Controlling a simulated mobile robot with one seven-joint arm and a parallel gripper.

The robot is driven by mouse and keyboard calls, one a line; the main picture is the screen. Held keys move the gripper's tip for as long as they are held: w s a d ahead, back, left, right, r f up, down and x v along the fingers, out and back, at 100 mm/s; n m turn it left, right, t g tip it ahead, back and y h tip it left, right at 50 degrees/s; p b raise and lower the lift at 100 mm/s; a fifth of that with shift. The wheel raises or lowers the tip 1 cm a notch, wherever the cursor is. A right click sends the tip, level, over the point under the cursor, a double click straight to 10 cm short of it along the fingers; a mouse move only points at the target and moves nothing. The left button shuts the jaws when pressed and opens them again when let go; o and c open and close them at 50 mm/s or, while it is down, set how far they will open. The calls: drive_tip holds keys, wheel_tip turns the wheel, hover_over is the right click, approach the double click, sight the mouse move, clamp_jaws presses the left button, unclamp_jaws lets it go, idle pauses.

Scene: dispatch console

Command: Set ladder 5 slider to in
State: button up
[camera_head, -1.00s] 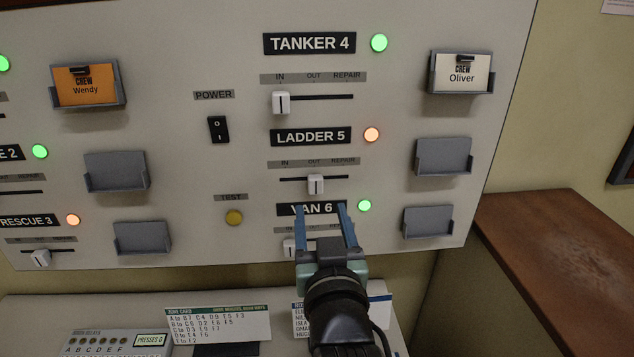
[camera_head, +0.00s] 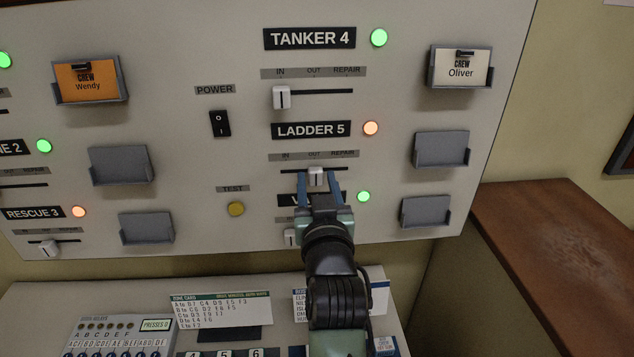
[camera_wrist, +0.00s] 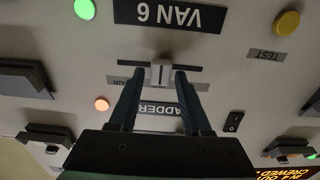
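The ladder 5 slider knob (camera_head: 317,177) is white and sits on its dark horizontal track under the LADDER 5 label (camera_head: 311,130). It stands near the middle of the track, below OUT, with IN at the left end. My gripper (camera_head: 319,178) is open, with one blue finger on each side of the knob. In the wrist view, which is upside down, the knob (camera_wrist: 161,72) lies between the two fingertips (camera_wrist: 159,74) with a small gap on both sides. The ladder 5 light (camera_head: 370,128) glows orange.
The tanker 4 slider knob (camera_head: 281,97) is above, at IN. The van 6 label is partly hidden behind my gripper. The power switch (camera_head: 220,123) and yellow test button (camera_head: 236,209) are to the left. Grey card holders (camera_head: 441,149) are to the right.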

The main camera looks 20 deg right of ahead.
clamp_jaws()
idle(1.1)
